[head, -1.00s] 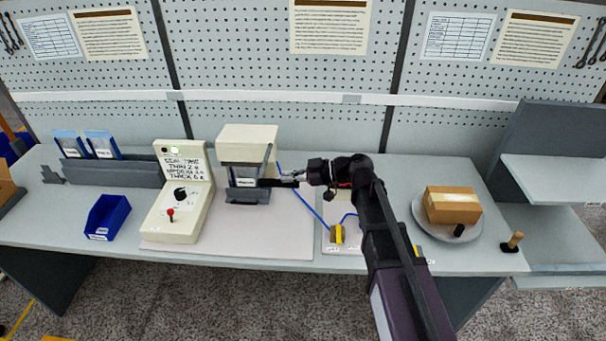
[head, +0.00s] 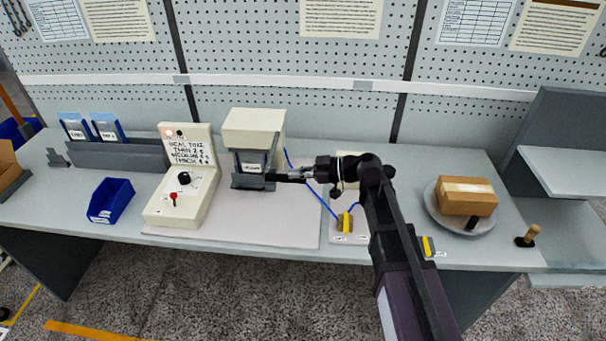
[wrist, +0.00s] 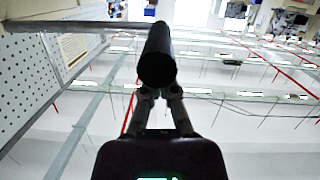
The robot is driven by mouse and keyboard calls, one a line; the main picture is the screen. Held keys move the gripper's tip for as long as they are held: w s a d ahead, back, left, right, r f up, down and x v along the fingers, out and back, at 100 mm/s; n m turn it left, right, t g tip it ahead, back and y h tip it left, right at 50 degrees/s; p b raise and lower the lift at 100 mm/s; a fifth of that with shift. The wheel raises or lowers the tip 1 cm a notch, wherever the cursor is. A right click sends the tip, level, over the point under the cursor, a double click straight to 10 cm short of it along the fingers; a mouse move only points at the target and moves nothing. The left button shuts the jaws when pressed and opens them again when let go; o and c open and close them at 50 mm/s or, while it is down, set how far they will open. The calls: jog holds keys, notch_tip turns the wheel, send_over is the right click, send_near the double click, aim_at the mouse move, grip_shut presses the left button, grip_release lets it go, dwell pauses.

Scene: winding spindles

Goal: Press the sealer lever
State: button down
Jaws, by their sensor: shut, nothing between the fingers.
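The sealer (head: 254,130) is a cream-topped machine with a dark front and base, left of centre on the bench. Its dark lever arm (head: 274,152) runs down its right side, and a dark bar like a lever grip (head: 290,178) points right at its lower end. My gripper (head: 302,176) is shut and empty at the right end of this bar. In the wrist view a black cylinder (wrist: 157,55) lies right at my shut fingertips (wrist: 160,92); I cannot tell whether they touch it. The control box (head: 182,190) stands left of the sealer, with an orange lamp (head: 168,132) lit.
A blue bin (head: 110,201) sits at the left. A box (head: 467,195) rests on a round plate (head: 434,212) at the right, near a wooden-handled stamp (head: 529,236). A blue cable (head: 318,196) runs behind my gripper. The pale mat (head: 270,222) in front is clear.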

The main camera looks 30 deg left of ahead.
jog(key=shift+s+d+f+h, duration=0.1)
jog(key=shift+s+f+h, duration=0.25)
jog(key=shift+f, duration=0.1)
jog(key=shift+s+r, duration=0.1)
jog(key=shift+r, duration=0.1)
jog(key=shift+r+p, duration=0.75)
jog(key=shift+p, duration=0.2)
jog(key=r+p+v, duration=0.2)
jog(key=p+v, duration=0.2)
jog(key=v, duration=0.6)
jog(key=shift+r+p, duration=0.35)
jog(key=shift+p, duration=0.05)
jog(key=shift+d, duration=0.1)
